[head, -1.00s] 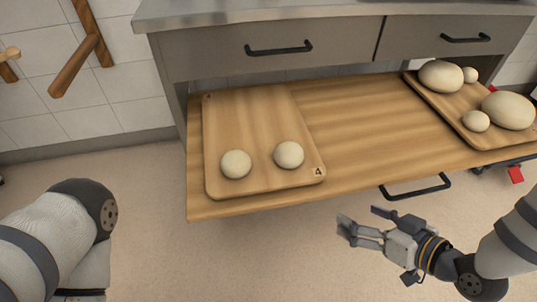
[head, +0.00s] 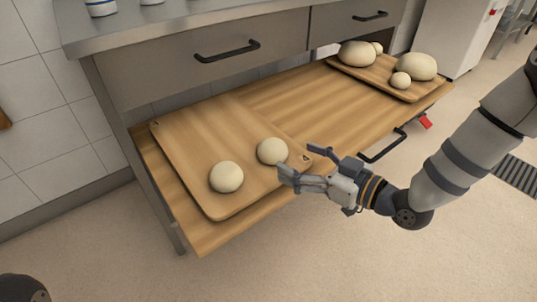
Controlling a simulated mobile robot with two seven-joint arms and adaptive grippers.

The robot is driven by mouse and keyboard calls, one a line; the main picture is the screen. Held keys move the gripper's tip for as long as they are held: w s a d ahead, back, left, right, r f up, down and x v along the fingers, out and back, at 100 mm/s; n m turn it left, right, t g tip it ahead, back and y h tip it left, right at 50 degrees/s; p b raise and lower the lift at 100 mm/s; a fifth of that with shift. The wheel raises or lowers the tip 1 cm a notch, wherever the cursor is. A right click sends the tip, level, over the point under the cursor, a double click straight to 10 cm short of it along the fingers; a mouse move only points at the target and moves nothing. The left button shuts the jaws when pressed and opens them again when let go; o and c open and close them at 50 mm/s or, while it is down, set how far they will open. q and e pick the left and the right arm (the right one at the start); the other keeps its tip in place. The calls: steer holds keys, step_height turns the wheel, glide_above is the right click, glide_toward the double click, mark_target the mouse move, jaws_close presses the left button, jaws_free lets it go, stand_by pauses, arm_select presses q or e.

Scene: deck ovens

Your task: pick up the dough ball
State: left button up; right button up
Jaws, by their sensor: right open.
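Two pale round dough balls sit on the near-left wooden board (head: 180,135). One dough ball (head: 226,177) is by the board's front edge. The other dough ball (head: 272,151) is to its right, near the board's right corner. My right gripper (head: 296,161) is open and empty, its fingers pointing left, just right of the right-hand dough ball. It overlaps the board's corner in the picture; I cannot tell its exact height. It hides part of that corner. My left gripper is not in view.
The boards lie on a pulled-out wooden shelf (head: 290,108) under a steel counter with drawers. A second board (head: 375,76) at the far right holds several dough pieces of different sizes. Bare shelf lies between the boards. A black handle (head: 383,147) juts from the shelf front.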

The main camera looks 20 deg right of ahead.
mark_target(283, 152)
steer(key=x, duration=0.3)
steer(key=b+x, duration=0.1)
steer(key=x, duration=0.1)
steer(key=b+x, duration=0.1)
steer(key=x, duration=0.2)
steer(key=shift+w+f, duration=0.3)
steer(key=shift+d+r, duration=0.1)
steer(key=c, duration=1.1)
